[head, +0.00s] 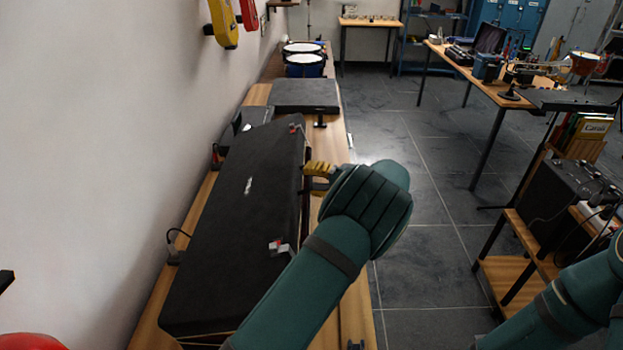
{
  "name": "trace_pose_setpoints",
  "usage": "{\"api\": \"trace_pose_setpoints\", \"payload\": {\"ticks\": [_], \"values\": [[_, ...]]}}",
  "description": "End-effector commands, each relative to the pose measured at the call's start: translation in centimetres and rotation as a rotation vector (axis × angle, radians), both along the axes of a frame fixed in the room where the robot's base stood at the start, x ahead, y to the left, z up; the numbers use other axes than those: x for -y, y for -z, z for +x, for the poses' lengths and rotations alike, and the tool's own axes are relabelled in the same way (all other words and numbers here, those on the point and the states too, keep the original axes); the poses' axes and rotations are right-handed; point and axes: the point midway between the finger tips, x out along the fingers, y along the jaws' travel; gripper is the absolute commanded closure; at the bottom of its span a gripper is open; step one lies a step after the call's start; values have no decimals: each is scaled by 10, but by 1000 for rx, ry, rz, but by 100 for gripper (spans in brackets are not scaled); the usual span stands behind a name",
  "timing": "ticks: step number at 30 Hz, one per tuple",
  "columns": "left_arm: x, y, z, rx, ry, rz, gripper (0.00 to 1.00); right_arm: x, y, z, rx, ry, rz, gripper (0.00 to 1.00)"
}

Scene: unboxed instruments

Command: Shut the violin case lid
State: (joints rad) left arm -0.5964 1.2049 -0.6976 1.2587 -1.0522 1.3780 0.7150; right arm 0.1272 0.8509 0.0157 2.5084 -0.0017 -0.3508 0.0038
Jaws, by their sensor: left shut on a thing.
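The black violin case lies lengthwise on the wooden bench along the wall. Its lid (225,225) fills most of what I see of it, with a small pale label and a metal latch (280,247) near the front edge. A second latch (295,128) is near the far end. My left gripper (312,173) has yellow fingers at the lid's right edge, toward the far end, and is shut on that edge. My own forearm hides part of the near right side. How far the lid stands open is hard to tell. My right arm shows at lower right; its gripper is out of view.
A flat black case (305,95) and drums (304,62) stand farther along the bench (355,300). The wall is close on the left. A wooden shelf with a black amplifier (565,190) stands at right. The tiled floor (430,220) between is clear.

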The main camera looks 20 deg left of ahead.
Motion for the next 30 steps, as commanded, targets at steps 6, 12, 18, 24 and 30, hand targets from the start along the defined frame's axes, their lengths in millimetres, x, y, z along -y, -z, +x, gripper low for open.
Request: {"api": "trace_pose_setpoints", "payload": {"ticks": [6,12,18,24,30], "values": [[8,-2,0,1,1,1,58,0,0,0,0,0,0,61],[20,-4,-1,1,2,1,58,0,0,0,0,0,0,61],[33,-6,-3,1,1,1,58,0,-1,0,0,0,0,61],[45,-8,-4,0,1,0,58,0,-1,0,0,0,0,61],[57,-10,-5,0,2,0,58,0,-1,0,0,0,0,61]]}}
